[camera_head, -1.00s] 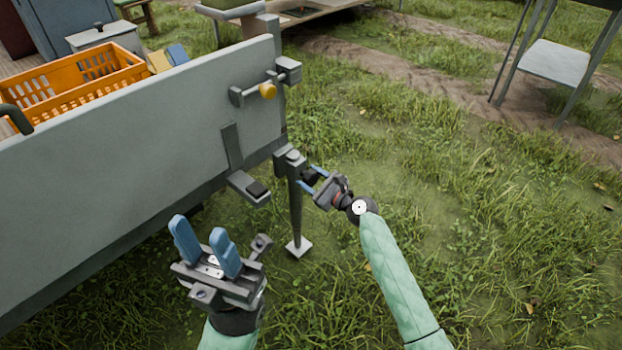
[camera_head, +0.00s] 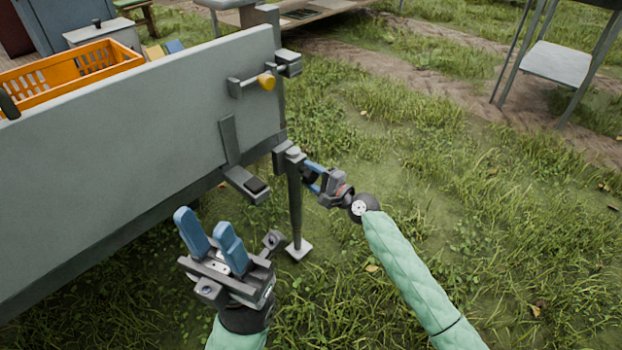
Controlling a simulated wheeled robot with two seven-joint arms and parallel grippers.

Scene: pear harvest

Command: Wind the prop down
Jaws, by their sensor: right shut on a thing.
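The prop (camera_head: 295,205) is a dark grey metal leg standing upright at the near corner of the grey trailer (camera_head: 150,110). Its square pale foot (camera_head: 298,250) is at the grass; I cannot tell whether it presses on the ground. My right gripper (camera_head: 311,176) is beside the prop's head, its blue fingers shut on a small dark crank handle (camera_head: 309,178), mostly hidden by the fingers. My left gripper (camera_head: 207,228) is open and empty, fingers pointing up, in front of the trailer and left of the prop.
A dark bracket (camera_head: 246,185) juts from the trailer's lower edge between the two grippers. An orange crate (camera_head: 70,70) stands in the trailer. Open grass lies to the right, with a metal stand (camera_head: 556,62) farther back.

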